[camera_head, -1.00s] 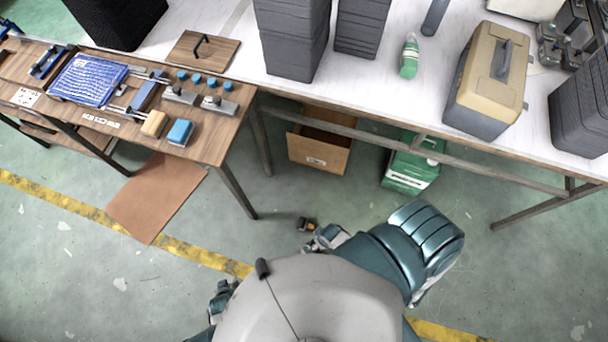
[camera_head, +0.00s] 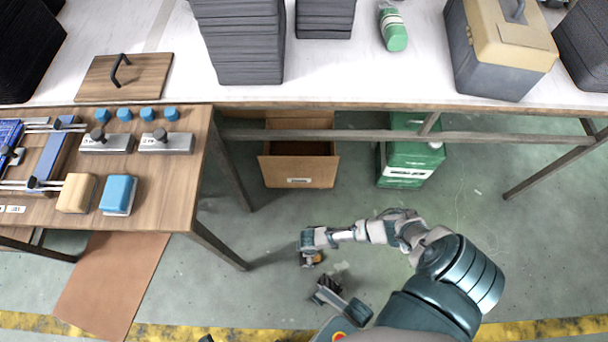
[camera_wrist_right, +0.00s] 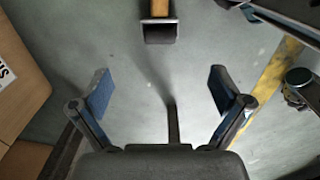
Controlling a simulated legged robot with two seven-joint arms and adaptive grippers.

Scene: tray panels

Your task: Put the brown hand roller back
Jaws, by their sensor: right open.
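The brown hand roller (camera_head: 315,258), a dark head with an orange-brown handle, appears to lie on the green floor, partly hidden by my right gripper (camera_head: 306,241). In the right wrist view, the roller (camera_wrist_right: 159,27) is at the top centre, with its handle cut off by the frame edge. My right gripper (camera_wrist_right: 162,92) is open, its fingers spread wide with only floor between them, and the roller is beyond the fingertips. My left gripper (camera_head: 328,289) appears low in the head view, below the roller; its jaw state is unclear.
The wooden table (camera_head: 180,207) at left holds blue frames, metal blocks, a tan block (camera_head: 77,193) and a blue block (camera_head: 118,195). A cardboard box (camera_head: 298,172) and green container (camera_head: 408,165) stand under the white bench (camera_head: 345,75). Table legs stand left of the roller.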

